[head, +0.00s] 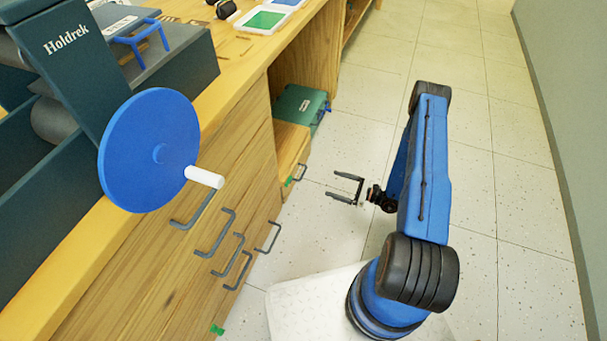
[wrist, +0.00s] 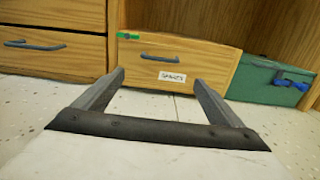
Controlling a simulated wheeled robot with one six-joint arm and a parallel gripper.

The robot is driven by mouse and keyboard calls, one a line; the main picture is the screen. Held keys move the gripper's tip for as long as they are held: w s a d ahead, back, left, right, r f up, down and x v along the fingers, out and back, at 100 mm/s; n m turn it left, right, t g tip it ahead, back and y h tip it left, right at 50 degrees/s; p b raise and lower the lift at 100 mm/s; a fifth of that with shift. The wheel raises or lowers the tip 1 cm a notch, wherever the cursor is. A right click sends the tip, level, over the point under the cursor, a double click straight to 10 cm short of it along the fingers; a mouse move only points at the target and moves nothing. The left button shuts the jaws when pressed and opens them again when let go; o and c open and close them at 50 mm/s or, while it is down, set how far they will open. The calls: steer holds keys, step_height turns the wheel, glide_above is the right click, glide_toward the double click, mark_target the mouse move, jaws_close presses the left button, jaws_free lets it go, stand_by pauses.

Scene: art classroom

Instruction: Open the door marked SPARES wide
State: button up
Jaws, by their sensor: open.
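The wooden door marked SPARES (wrist: 205,62) is in the wrist view, right of centre, and looks shut. It bears a white label (wrist: 172,77), a grey bar handle (wrist: 160,57) and a green strip (wrist: 128,36) at its upper left. In the head view a small wooden front with a grey handle (head: 301,172) and a green mark stands low beside the bench; its label cannot be read there. My gripper (head: 333,184) is open and empty, apart from the handle, out over the floor. Its two fingers (wrist: 158,78) point toward the door in the wrist view.
A green case (wrist: 275,82) with a blue part stands right of the door; it also shows in the head view (head: 301,104). Bench drawers with grey handles (head: 215,235) and a blue crank wheel (head: 150,150) are at left. Tiled floor (head: 470,130) lies clear beyond my arm.

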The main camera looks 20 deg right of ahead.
mark_target(304, 173)
steer(key=x, duration=1.6)
steer(key=shift+w+a, duration=0.1)
steer(key=shift+a, duration=0.05)
steer(key=c, duration=1.2)
